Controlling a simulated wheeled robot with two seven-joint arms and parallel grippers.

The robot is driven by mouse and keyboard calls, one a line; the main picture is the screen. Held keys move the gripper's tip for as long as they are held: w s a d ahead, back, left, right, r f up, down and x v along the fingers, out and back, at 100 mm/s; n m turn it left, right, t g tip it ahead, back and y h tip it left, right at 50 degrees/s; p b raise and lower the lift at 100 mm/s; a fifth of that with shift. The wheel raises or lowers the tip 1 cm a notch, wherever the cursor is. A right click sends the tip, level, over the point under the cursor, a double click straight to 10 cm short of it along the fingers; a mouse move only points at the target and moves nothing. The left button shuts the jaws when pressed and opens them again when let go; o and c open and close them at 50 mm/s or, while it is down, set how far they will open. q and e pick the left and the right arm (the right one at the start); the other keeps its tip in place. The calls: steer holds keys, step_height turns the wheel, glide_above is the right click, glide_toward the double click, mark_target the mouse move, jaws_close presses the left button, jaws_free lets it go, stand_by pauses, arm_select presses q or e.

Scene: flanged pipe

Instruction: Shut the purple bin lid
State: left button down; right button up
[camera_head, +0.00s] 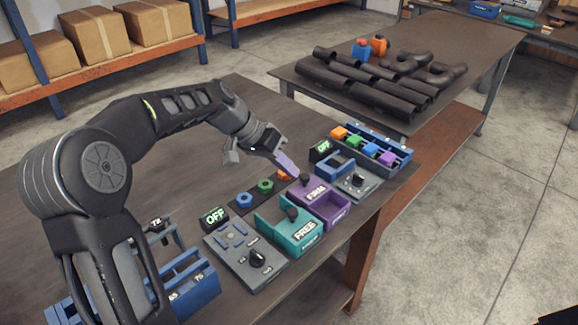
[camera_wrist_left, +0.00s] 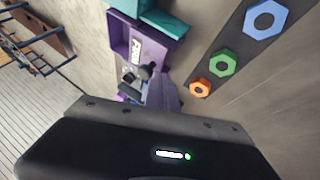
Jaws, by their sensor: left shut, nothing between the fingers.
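The purple bin (camera_head: 335,213) stands near the table's front edge with its top open and a "FIRM" label showing. Its purple lid (camera_head: 287,163) stands raised at the bin's back side. My left gripper (camera_head: 268,149) is shut and empty, right at the upper end of the lid; I cannot tell whether they touch. In the left wrist view, the lid (camera_wrist_left: 165,92) rises beside the bin (camera_wrist_left: 150,45), toward my gripper; the fingertips are hard to make out there. A dark knob (camera_head: 305,178) sits by the bin. My right gripper is not in view.
A teal bin (camera_head: 272,232) marked "FREE" stands next to the purple one. Grey panels with "OFF" displays (camera_head: 214,217) flank the bins. Blue, green and orange nuts (camera_head: 265,186) lie behind. A blue rack (camera_head: 365,137) with coloured blocks is at right.

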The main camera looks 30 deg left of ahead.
mark_target(323, 195)
arm_select(q)
steer(key=shift+d, duration=0.1)
steer(key=shift+d, duration=0.15)
steer(key=d+b, duration=0.1)
steer(key=d, duration=0.1)
steer(key=s+d+b, duration=0.2)
steer(key=d, duration=0.1)
steer(key=shift+d+f, duration=0.15)
steer(key=shift+d, duration=0.15)
steer(key=shift+s+d, duration=0.15)
steer(key=shift+d, duration=0.05)
steer(key=v, duration=0.8)
steer(key=shift+a, duration=0.2)
